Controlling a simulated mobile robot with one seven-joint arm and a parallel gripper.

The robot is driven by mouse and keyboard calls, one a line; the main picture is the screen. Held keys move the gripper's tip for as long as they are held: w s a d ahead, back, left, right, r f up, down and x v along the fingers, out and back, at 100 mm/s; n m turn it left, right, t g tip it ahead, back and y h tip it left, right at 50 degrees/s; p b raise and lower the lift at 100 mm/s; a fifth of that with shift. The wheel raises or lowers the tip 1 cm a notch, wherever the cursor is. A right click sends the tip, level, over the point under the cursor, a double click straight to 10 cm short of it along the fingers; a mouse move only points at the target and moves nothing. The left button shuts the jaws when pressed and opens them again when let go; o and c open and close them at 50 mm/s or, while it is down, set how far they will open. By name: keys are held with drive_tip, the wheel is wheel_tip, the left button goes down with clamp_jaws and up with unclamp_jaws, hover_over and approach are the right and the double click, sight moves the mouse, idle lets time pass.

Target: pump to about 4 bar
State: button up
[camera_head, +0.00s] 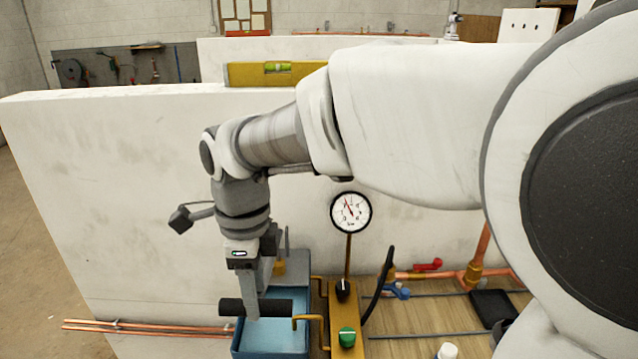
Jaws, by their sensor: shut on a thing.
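The test pump has a blue water tank (240,343) and a yellow block (343,315) at its right side. A round white gauge (351,212) with a black rim stands on a stem above the block. Its red needle points up and slightly left; the numbers are too small to read surely. A black knob (342,290) and a green knob (347,337) sit on the block. My gripper (260,300) points down and is shut on the black pump handle (229,308), which lies level above the tank. The fingers hide the handle's middle.
A black hose (378,284) curves beside the block. Copper pipes with a red-handled valve (427,265) and a blue-handled valve (396,291) lie to the right. A white wall (120,180) with a yellow spirit level (243,74) on top stands behind. Copper pipes (150,328) run at left.

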wheel_tip(320, 180, down, 6)
drive_tip(key=s+t+b, duration=0.1)
drive_tip(key=t+b, duration=0.1)
drive_tip(key=b, duration=0.6)
drive_tip(key=shift+b, duration=0.4)
